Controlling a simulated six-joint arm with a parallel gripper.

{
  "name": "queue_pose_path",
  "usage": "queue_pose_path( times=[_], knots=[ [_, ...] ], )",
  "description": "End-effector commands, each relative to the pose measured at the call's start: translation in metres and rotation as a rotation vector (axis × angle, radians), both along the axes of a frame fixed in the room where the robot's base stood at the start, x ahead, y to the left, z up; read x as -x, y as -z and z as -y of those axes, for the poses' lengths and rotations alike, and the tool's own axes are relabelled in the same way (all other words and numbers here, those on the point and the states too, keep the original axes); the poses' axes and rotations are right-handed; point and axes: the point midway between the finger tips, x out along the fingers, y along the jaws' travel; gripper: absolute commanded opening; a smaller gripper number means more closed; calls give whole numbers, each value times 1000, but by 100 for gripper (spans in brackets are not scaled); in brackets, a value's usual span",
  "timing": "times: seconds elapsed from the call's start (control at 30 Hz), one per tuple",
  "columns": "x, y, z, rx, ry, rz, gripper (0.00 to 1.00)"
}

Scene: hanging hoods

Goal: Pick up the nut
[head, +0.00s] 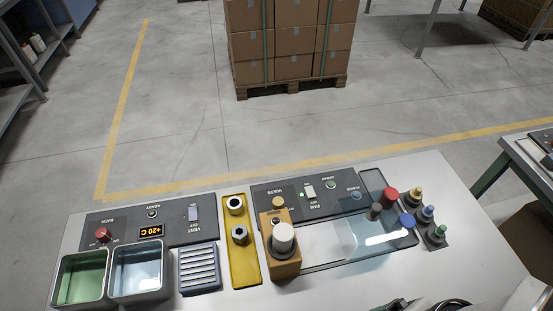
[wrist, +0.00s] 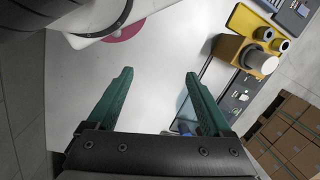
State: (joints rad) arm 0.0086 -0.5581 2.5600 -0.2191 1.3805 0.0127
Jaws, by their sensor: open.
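Two metal nut-like pieces stand on a yellow tray (head: 246,268). The nearer one, a grey hex nut (head: 240,235), has a dark hole in its top. The farther piece (head: 235,205) is rounder with a pale rim. In the wrist view the nearer nut (wrist: 264,33) and the farther piece (wrist: 281,45) appear at the upper right on the tray (wrist: 242,19). My gripper (wrist: 160,76) has two green fingers, spread wide with nothing between them. It is over the bare white bench, well apart from the nuts.
A wooden block (head: 284,268) with a white-topped cylinder stands right beside the tray. A blue ribbed pad (head: 199,267) and two bins (head: 80,277) lie left. Control panels (head: 152,225) run behind. A clear cover (head: 375,238) and several coloured knobs (head: 416,196) are at the right.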

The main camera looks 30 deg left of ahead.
Motion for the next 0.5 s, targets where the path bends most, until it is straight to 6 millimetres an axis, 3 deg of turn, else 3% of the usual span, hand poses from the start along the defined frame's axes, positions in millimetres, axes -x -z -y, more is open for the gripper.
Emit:
queue_pose_path(
  times=[0.23, 0.33, 0.37, 0.43, 0.47, 0.5],
  knots=[
    [-3, -2, -1, 2, -10, -1, 85],
    [-37, -14, -21, 23, -112, -8, 85],
    [-54, -18, -35, 35, -164, -9, 85],
    [-95, -21, -86, 67, -298, -4, 85],
    [-108, -18, -113, 81, -354, 0, 85],
    [-121, -13, -152, 96, -427, 11, 85]
  ],
)
